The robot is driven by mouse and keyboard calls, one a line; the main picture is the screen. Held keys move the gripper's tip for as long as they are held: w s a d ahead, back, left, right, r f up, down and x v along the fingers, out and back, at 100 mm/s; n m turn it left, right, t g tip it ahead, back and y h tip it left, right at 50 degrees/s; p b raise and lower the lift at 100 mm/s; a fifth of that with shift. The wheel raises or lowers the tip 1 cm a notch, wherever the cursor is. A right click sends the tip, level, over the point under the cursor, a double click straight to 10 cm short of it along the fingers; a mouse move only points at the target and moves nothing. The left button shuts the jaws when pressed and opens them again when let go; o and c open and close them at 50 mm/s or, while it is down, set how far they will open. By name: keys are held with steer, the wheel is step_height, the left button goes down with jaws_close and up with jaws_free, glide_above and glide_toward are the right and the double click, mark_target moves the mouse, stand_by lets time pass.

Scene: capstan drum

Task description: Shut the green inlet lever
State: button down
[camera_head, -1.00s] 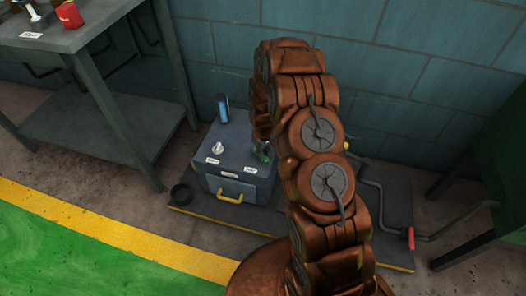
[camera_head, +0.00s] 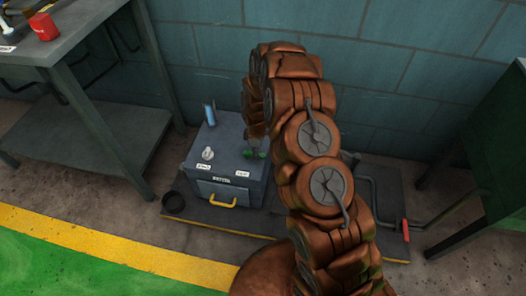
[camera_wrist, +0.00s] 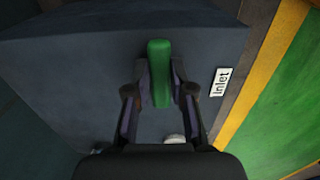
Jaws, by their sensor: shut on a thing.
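The green inlet lever (camera_wrist: 160,72) stands out from the top of a grey-blue box (camera_wrist: 75,70), beside a white label reading "Inlet" (camera_wrist: 221,82). My gripper (camera_wrist: 161,88) is shut on the lever, one finger on each side of it. My arm and gripper hide most of the lever there.
The box top also bears a white knob (camera_head: 208,154) and a blue upright part (camera_head: 209,112); its front has a yellow handle (camera_head: 222,203). A black ring (camera_head: 173,202) lies left, a red-gripped crank (camera_head: 405,230) right. A workbench (camera_head: 75,55) stands left.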

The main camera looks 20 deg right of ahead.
steer(key=shift+w+r, duration=0.1)
steer(key=shift+w, duration=0.1)
steer(key=c, duration=1.2)
jaws_free()
steer(key=shift+a, duration=0.1)
steer(key=shift+o, duration=1)
steer(key=shift+s, duration=0.1)
step_height(320, 180, up, 12)
